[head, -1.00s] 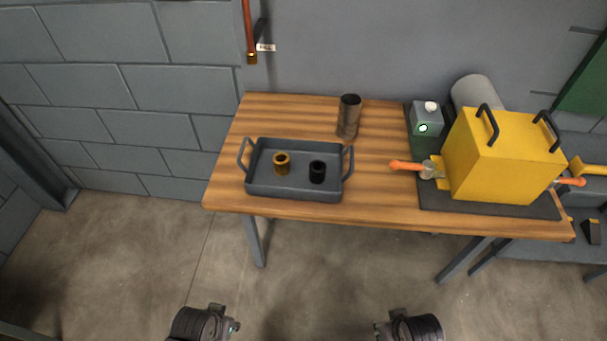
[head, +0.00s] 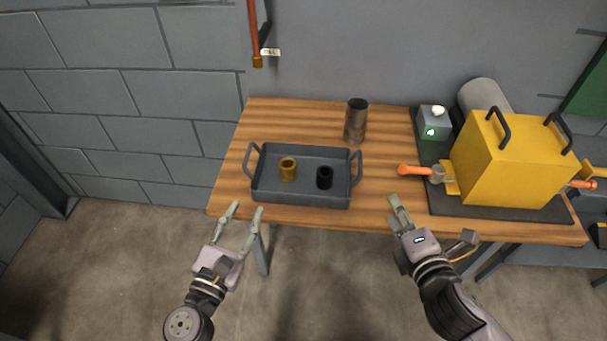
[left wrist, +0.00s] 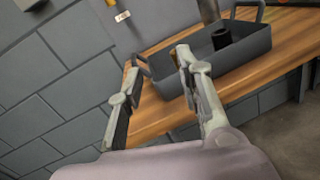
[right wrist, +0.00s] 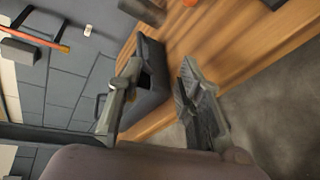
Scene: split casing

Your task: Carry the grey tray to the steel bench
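The grey tray (head: 302,200) sits on the left part of the wooden table, with an upright handle at each short end. Inside it stand a brass-coloured ring-like part (head: 288,169) and a black cylindrical part (head: 324,178). My left gripper (head: 246,212) is open and empty, in front of the tray's left end and apart from it. My right gripper (head: 397,208) is in front of the table edge, to the right of the tray; its fingers show apart and empty in the right wrist view (right wrist: 158,75). The tray also shows in the left wrist view (left wrist: 240,62). I cannot identify a steel bench for certain.
The wooden table (head: 230,190) also bears a metal cylinder (head: 356,121) behind the tray and a yellow box (head: 505,160) with black handles on a dark mat at the right. An orange-handled tool (head: 415,170) points toward the tray. Bare floor lies in front.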

